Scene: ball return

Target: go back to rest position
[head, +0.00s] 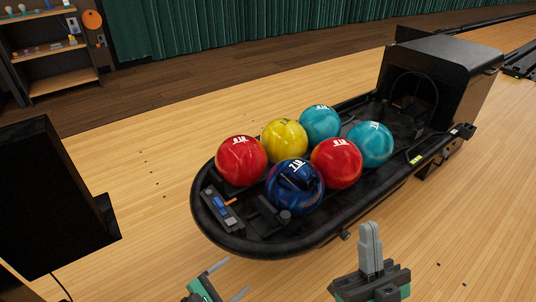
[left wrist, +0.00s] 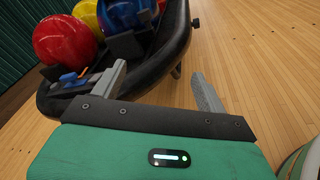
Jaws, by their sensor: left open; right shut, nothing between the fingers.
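My left gripper (head: 228,280) is open and empty, low in the head view, in front of the near end of the ball return. In the left wrist view its fingers (left wrist: 160,84) stand apart, with the left finger overlapping the black rim in the picture; I cannot tell whether it touches. My right gripper (head: 370,232) is shut and empty, further right, in front of the ball return's side. The ball return (head: 300,244) is a black tray holding several balls: red (head: 241,160), yellow (head: 284,140), dark blue (head: 295,187) and teal (head: 370,144).
A black hood (head: 445,70) stands at the tray's far end. A dark box-like screen (head: 52,200) is at the left. A shelf (head: 55,45) and green curtain (head: 190,30) are at the back. The wooden floor (head: 140,190) is clear between the screen and tray.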

